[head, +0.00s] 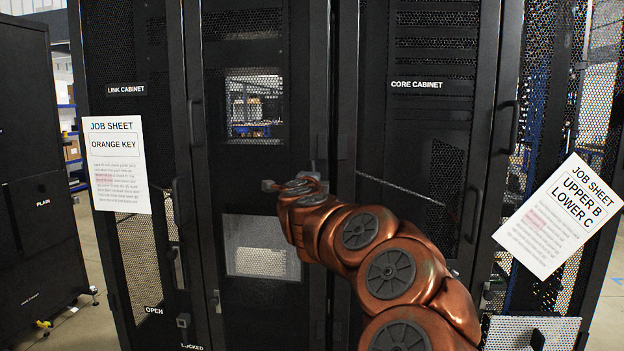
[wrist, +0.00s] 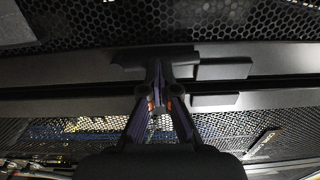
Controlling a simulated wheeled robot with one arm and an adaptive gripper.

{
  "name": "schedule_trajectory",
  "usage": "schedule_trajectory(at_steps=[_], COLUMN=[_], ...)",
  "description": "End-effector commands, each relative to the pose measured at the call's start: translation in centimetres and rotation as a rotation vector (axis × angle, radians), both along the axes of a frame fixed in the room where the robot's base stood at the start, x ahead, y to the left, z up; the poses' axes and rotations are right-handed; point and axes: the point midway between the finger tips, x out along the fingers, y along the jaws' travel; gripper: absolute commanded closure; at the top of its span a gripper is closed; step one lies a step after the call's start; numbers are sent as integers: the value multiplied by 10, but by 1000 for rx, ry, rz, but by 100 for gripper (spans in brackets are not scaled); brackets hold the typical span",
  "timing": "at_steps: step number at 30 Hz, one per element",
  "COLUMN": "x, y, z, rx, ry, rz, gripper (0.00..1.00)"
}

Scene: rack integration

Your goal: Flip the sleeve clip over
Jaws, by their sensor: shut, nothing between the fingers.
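I cannot single out the sleeve clip for sure in either view. In the wrist view my gripper (wrist: 158,75) is shut, its fingertips together at the dark door frame bars. Two dark rectangular blocks sit on these bars just right of the fingertips, an upper block (wrist: 224,69) and a lower block (wrist: 214,101). Either could be a clip or latch part. In the head view my copper arm reaches to the middle cabinet doors, and its end hides most of that spot. A small grey part (head: 268,185) shows just left of the arm's end.
The link cabinet label (head: 126,89) is at left and the core cabinet label (head: 416,85) at right. Job sheets hang at left (head: 117,165) and right (head: 560,215). Door handles (head: 507,127) stick out. A plain dark cabinet (head: 38,215) stands far left.

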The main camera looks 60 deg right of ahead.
Motion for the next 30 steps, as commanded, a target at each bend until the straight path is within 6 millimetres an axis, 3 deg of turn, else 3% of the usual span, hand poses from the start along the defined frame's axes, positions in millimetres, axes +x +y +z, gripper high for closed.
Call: schedule_trajectory(at_steps=[17, 30], x=[-3, -2], y=[-3, -1], z=[3, 1], rx=[-6, -2], ry=[0, 0], rz=[-6, -5], gripper=[99, 53])
